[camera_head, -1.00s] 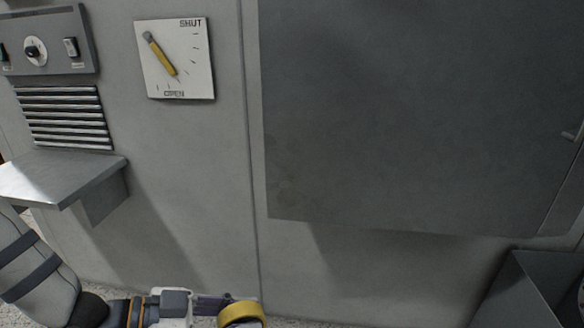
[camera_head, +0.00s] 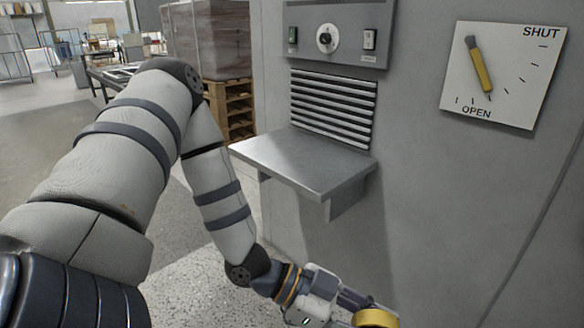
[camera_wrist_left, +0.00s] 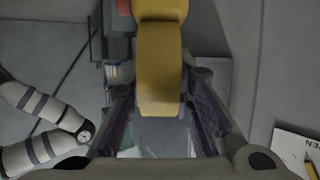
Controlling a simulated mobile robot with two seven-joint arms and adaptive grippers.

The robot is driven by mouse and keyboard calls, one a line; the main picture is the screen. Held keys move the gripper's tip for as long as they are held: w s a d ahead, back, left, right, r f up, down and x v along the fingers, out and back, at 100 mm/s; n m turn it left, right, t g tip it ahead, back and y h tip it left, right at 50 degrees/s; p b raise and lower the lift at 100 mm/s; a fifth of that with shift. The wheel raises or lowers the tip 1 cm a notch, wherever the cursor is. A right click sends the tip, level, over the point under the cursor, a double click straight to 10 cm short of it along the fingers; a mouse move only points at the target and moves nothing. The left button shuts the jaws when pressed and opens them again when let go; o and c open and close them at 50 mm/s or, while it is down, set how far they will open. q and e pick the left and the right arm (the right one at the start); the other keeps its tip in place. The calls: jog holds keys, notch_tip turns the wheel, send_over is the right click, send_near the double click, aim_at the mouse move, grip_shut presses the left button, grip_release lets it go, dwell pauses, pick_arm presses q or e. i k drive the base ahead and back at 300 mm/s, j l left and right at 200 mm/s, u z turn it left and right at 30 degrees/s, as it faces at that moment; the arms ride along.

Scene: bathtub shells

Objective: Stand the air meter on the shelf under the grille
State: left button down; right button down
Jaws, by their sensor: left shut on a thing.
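The shelf (camera_head: 285,158) is a bare metal ledge on the grey wall, directly under the slatted grille (camera_head: 333,108). My left gripper (camera_head: 352,306) is low in front of the wall, below and right of the shelf. It is shut on a yellow thing (camera_head: 377,318), likely the air meter, cut off by the bottom edge in the head view. In the left wrist view the yellow body (camera_wrist_left: 160,65) sits between the fingers (camera_wrist_left: 160,115); its face is not visible. My right gripper is not in view.
Above the grille is a switch panel (camera_head: 336,36) with a knob. A SHUT/OPEN dial plate (camera_head: 503,72) with a yellow pointer is on the wall to the right. A wooden pallet (camera_head: 238,108) with stacked boxes stands behind the shelf at left. The shelf top is clear.

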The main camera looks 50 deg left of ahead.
aim_at(291, 156)
jog(key=j, duration=0.95)
jog(key=j+u, duration=0.1)
jog(key=j, duration=0.8)
jog(key=i+j, duration=0.15)
jog(key=j, duration=0.8)
jog(key=k+u, duration=0.05)
